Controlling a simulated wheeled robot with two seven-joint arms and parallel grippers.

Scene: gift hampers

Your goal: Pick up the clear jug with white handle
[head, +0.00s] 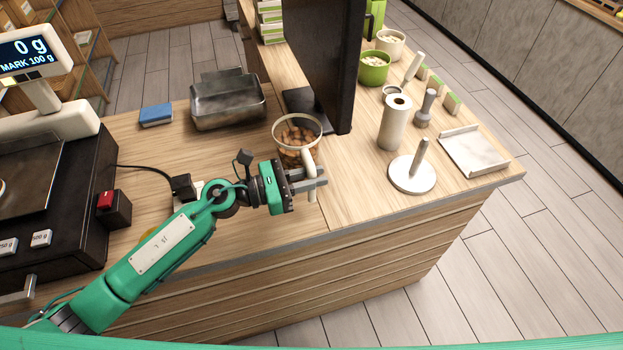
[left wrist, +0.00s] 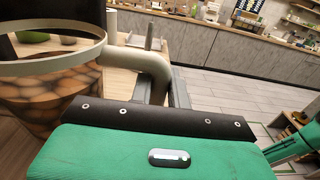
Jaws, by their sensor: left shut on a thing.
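The clear jug (head: 290,146) stands upright on the wooden counter, with a pale rim and brown nut-like pieces showing through its wall. Its white handle (head: 309,163) faces the front right. My left gripper (head: 318,177) is shut on the handle, with its fingers across it. In the left wrist view the jug (left wrist: 52,85) is at the left and its curved handle (left wrist: 150,66) runs down between the fingers (left wrist: 165,90). My right gripper is in neither view.
A dark upright screen (head: 325,60) stands just behind the jug. A metal tray (head: 228,102) and blue block (head: 156,114) are to the left, near the scale (head: 45,127). A paper roll (head: 394,125) and round white stand (head: 412,176) are to the right. The counter's front edge is close.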

